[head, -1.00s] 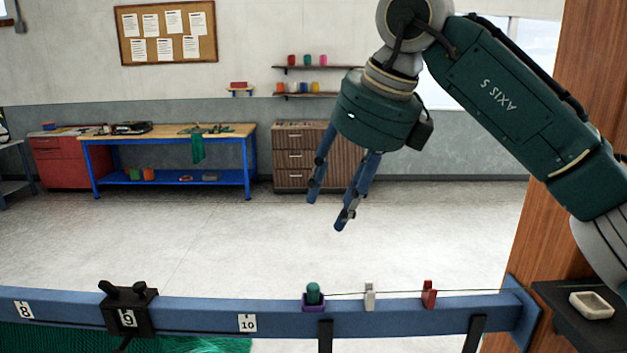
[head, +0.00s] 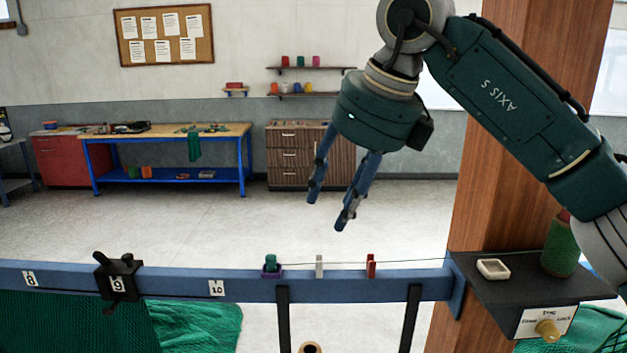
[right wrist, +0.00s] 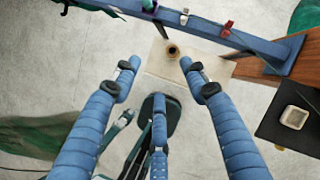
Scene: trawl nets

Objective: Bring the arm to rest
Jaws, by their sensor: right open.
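My right arm comes in from the upper right in the head view. Its gripper (head: 328,208) hangs above the floor behind the blue rail, fingers pointing down, apart and empty. In the right wrist view the gripper (right wrist: 157,85) shows its blue padded fingers spread, with nothing between them. The floor and part of my own body lie below them. My left gripper is in neither view.
The blue rail (head: 183,283) crosses the front, with a black clamp (head: 118,277), a green peg (head: 271,263), a white clip (head: 319,266) and a red clip (head: 371,266). A wooden post (head: 483,200) and a black shelf (head: 530,287) with a white dish (head: 493,268) stand right. Open floor lies behind.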

